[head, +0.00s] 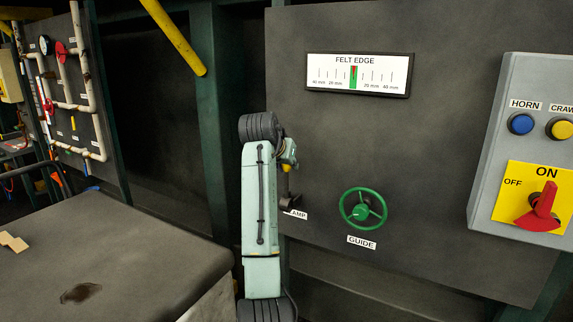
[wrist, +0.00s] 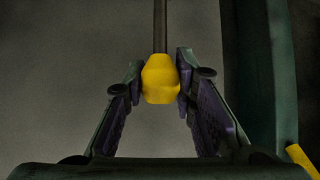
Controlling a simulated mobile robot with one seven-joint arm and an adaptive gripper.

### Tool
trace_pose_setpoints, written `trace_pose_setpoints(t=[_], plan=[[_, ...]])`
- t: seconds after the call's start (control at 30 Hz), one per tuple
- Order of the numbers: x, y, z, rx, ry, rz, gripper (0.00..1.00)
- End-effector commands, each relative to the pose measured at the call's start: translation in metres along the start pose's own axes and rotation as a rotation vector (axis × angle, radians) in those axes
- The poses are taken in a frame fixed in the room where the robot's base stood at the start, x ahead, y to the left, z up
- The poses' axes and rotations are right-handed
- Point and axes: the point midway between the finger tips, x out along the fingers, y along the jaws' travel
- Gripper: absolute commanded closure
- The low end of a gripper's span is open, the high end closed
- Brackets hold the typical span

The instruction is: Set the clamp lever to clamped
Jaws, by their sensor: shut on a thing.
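The clamp lever has a yellow knob (wrist: 160,80) on a thin dark rod (wrist: 160,27). My gripper (wrist: 159,78) is shut on the knob, with one finger on each side of it. In the head view my gripper (head: 288,160) is beside the upper end of my arm, and a bit of the yellow knob (head: 289,168) shows below it. The lever's rod runs down from there to a dark pivot (head: 290,200) on the panel, so the lever stands about upright. The clamp label (head: 298,214) under it is partly hidden by my arm.
The grey panel (head: 430,200) also bears a green GUIDE handwheel (head: 362,209) just right of the lever and a FELT EDGE gauge (head: 358,74) above. A control box (head: 490,130) with buttons and a red switch (head: 540,210) is at the right. A dark table (head: 110,250) is at the lower left.

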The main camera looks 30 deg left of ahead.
Motion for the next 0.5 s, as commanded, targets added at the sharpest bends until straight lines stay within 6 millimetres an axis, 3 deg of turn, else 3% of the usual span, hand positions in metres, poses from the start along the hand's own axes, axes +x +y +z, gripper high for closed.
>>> trace_pose_setpoints(t=[0.1, 0.13, 0.43, 0.5], plan=[[0.0003, 0.0012, -0.0016, 0.002, 0.004, 0.0, 1.0], [0.0003, 0.0012, -0.0016, 0.002, 0.005, 0.0, 0.75], [0.0001, 0.0007, -0.0011, 0.001, 0.004, 0.0, 0.55], [0.0, 0.0005, -0.001, 0.001, 0.004, 0.0, 0.54]])
